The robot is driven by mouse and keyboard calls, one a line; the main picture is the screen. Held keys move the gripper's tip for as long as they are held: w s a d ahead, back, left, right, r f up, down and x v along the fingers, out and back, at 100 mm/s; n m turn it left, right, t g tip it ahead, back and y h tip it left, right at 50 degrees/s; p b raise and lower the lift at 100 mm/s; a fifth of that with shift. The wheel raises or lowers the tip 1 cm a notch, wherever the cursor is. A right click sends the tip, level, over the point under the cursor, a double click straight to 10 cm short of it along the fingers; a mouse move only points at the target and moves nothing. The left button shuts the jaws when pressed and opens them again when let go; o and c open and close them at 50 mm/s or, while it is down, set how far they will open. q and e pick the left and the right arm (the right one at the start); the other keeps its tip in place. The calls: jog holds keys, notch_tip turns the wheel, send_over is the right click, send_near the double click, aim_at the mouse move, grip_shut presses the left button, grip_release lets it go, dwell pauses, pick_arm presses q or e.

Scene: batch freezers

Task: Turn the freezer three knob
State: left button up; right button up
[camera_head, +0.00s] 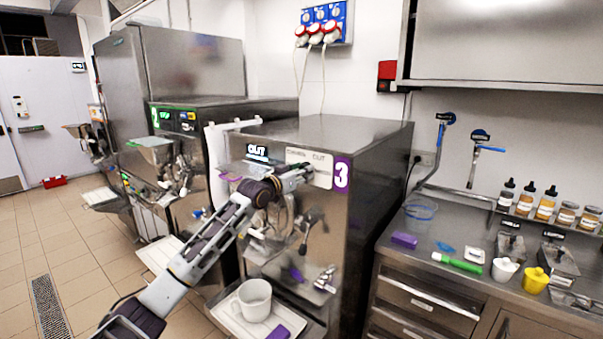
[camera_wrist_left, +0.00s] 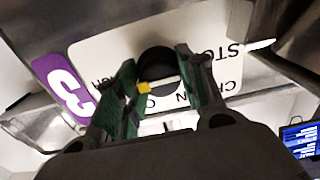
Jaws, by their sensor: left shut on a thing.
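Freezer three (camera_head: 372,190) is a steel machine with a purple 3 label and a white control panel (camera_head: 323,165). My left gripper (camera_head: 305,172) reaches up to that panel. In the left wrist view, the black round knob (camera_wrist_left: 157,62) sits on the white panel (camera_wrist_left: 105,58) between the two green-padded fingers, and the gripper is shut on it. A small yellow mark shows by the fingers. In the head view the gripper hides the knob. My right gripper is out of view.
A white tray (camera_head: 228,318) with a white container (camera_head: 255,299) stands below freezer three's front. Freezer two (camera_head: 203,203) is to the left. A steel counter (camera_head: 412,259) with bottles and tools is to the right. The tiled floor at left is mostly free.

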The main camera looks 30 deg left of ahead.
pick_arm(q)
jog(key=shift+f, duration=0.25)
jog(key=o, duration=0.9)
jog(key=shift+o, duration=0.9)
jog(key=shift+r, duration=0.2)
jog(key=shift+s, duration=0.15)
jog(key=s, duration=1.1)
jog(key=shift+s+a, duration=0.25)
jog(key=shift+a, duration=0.2)
